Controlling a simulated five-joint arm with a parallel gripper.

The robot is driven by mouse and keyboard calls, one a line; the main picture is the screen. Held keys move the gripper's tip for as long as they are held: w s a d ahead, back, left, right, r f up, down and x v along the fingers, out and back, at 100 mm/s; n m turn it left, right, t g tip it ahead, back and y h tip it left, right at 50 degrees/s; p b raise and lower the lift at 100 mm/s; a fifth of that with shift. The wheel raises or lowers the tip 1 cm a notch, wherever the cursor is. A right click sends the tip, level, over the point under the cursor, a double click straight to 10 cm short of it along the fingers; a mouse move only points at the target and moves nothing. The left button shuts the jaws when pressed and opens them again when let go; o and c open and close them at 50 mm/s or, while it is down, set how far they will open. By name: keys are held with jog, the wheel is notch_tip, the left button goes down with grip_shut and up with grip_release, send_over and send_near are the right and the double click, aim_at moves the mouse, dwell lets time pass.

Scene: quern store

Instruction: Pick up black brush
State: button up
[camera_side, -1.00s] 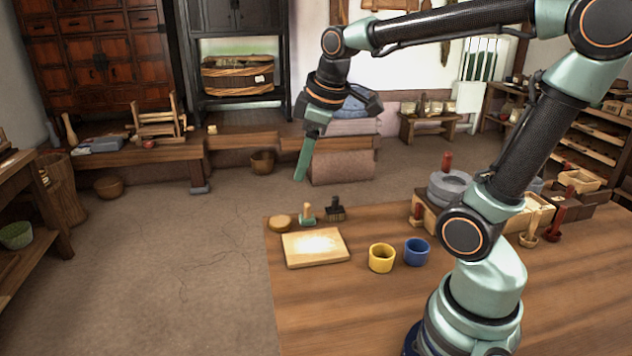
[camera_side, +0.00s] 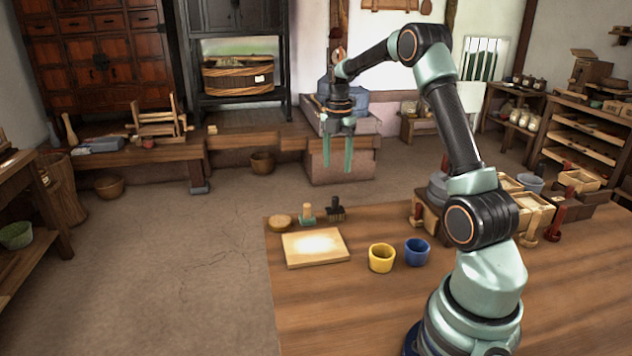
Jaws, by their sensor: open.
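The black brush (camera_side: 335,209) stands at the far left part of the wooden table, with its handle up and its bristles down. A brush with a pale wooden handle and green base (camera_side: 306,215) stands just left of it. My gripper (camera_side: 337,170) points down above the brushes, a little over the black brush in the picture. Its two green fingers are apart with nothing between them. It does not touch the brush.
A pale board (camera_side: 315,248) lies in front of the brushes, with a round tan lid-like piece (camera_side: 280,222) at the left. A yellow cup (camera_side: 381,258) and a blue cup (camera_side: 417,251) stand to the right. The table's front middle (camera_side: 340,310) is clear.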

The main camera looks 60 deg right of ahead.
send_over(335, 196)
jog(key=f, duration=0.5)
jog(key=shift+s+a+f, duration=0.25)
jog(key=shift+f, duration=0.1)
jog(key=shift+w+d+f, duration=0.1)
jog(key=shift+f, duration=1.25)
jog(key=shift+w+d+f, duration=0.1)
jog(key=shift+f, duration=1.2)
grip_shut()
